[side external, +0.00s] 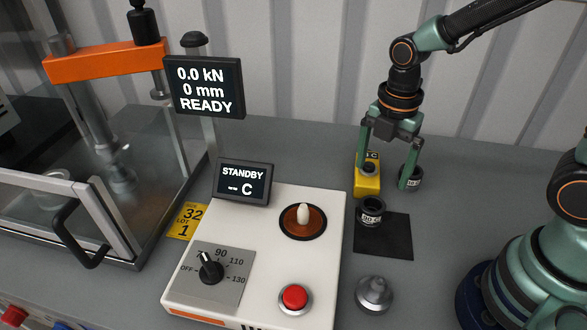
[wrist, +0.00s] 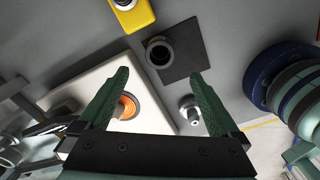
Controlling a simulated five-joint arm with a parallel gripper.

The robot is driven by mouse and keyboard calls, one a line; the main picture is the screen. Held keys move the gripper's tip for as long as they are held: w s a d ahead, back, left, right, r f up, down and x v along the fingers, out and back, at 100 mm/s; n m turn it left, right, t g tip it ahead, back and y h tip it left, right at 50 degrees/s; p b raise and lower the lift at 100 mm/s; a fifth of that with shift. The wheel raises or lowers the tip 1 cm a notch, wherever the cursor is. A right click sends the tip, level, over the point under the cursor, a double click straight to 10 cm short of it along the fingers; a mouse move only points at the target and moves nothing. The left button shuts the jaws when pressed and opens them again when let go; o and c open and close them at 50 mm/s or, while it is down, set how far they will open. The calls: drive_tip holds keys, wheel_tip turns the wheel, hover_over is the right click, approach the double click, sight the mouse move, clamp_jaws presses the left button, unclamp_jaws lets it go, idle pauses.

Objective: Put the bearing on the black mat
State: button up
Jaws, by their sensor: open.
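A dark ring-shaped part with a white label, which looks like the bearing (side external: 372,211), stands upright on the back left corner of the black mat (side external: 390,243). In the wrist view the same bearing (wrist: 159,51) shows its open top at the left of the mat (wrist: 192,45). My gripper (side external: 383,175) is open and empty, above and behind the bearing, not touching it. In the wrist view the bearing appears ahead of and between the fingertips (wrist: 158,79). A second similar dark ring (side external: 415,172) stands behind one finger, partly hidden.
A yellow block (side external: 368,188) with a dark ring-like part on top stands behind the mat. A white control box (side external: 255,245) with a red button lies left, then a press (side external: 105,62). Bare bench shows right of the mat.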

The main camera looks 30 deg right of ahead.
drive_tip(key=d+r+m+t, duration=0.2)
drive_tip(key=r+m, duration=0.4)
drive_tip(key=m, duration=0.4)
drive_tip(key=s+d+r+m+t, duration=0.1)
drive_tip(key=d+r+m+t, duration=0.1)
drive_tip(key=r+m, duration=0.4)
drive_tip(key=m+t, duration=0.1)
drive_tip(key=m, duration=0.4)
drive_tip(key=shift+s+d+r+t, duration=0.25)
drive_tip(key=shift+s+t, duration=0.05)
